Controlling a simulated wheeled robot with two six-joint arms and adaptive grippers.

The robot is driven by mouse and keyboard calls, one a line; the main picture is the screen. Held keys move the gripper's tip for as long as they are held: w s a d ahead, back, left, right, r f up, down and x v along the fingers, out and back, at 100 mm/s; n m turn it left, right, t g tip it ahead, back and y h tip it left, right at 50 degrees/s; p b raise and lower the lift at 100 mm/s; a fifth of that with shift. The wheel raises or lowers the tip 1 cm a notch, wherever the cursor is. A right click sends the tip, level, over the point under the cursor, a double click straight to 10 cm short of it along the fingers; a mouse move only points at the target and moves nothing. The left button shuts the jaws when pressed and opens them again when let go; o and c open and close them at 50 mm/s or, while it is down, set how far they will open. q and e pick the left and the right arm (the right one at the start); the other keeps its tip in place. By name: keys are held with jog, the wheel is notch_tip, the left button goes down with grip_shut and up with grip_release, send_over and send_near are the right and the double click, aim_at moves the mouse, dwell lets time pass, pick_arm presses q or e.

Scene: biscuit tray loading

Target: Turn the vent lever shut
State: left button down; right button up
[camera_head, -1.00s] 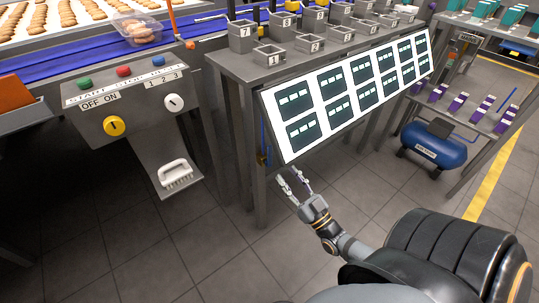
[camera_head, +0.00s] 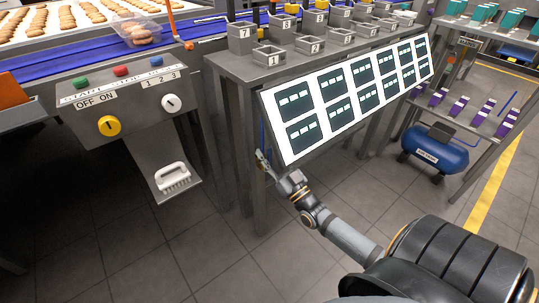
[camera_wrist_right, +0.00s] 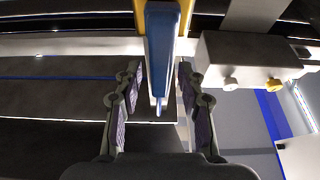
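The blue lever (camera_wrist_right: 159,50) hangs from a yellow mount (camera_wrist_right: 186,14) at the top of the right wrist view, its tip pointing down the picture. My right gripper (camera_wrist_right: 157,85) is open, one finger on each side of the lever's lower part. Gaps show on both sides, so the fingers look apart from it. In the head view my right gripper (camera_head: 263,160) reaches under the left end of the screen panel, beside the grey stand's leg. The lever is mostly hidden by the gripper there. My left gripper is not in view.
The sloping screen panel (camera_head: 328,124) hangs just above my right gripper. Left of the stand is a control box (camera_head: 138,112) with buttons and knobs, and a white-handled brush (camera_head: 172,177) below it. A blue compressor (camera_head: 436,150) stands at right. The floor between is clear.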

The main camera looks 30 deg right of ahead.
jog(key=shift+c, duration=0.3)
grip_shut()
